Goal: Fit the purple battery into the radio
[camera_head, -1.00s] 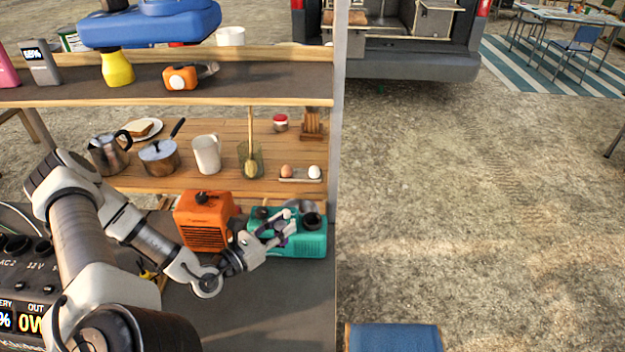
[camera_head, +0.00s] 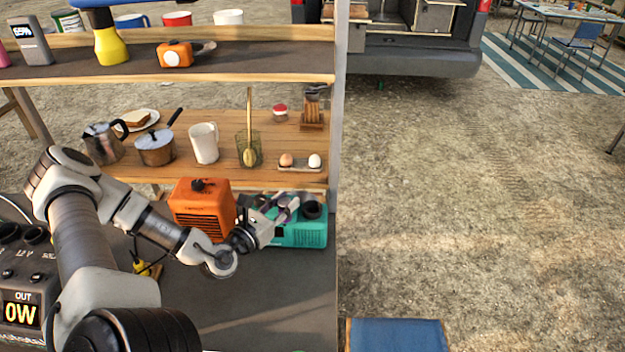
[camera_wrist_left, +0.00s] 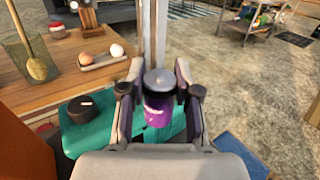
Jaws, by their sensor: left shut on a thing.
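My left gripper (camera_head: 287,208) is shut on the purple battery (camera_wrist_left: 159,105). In the left wrist view the battery is a purple cylinder with a grey top, upright between the two fingers (camera_wrist_left: 159,84). The teal radio (camera_head: 304,236) stands on the dark counter, with a black knob on top. In the left wrist view the radio (camera_wrist_left: 92,132) lies below and behind the gripper and battery. Whether the battery touches the radio is unclear, and the radio's battery opening is hidden. My right gripper is not in view.
An orange radio-like box (camera_head: 203,209) stands close left of the teal radio. A wooden shelf (camera_head: 225,165) behind holds a mug (camera_head: 204,143), pots and eggs. A post (camera_head: 338,120) rises at the counter's right edge. A power station (camera_head: 22,285) is at left.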

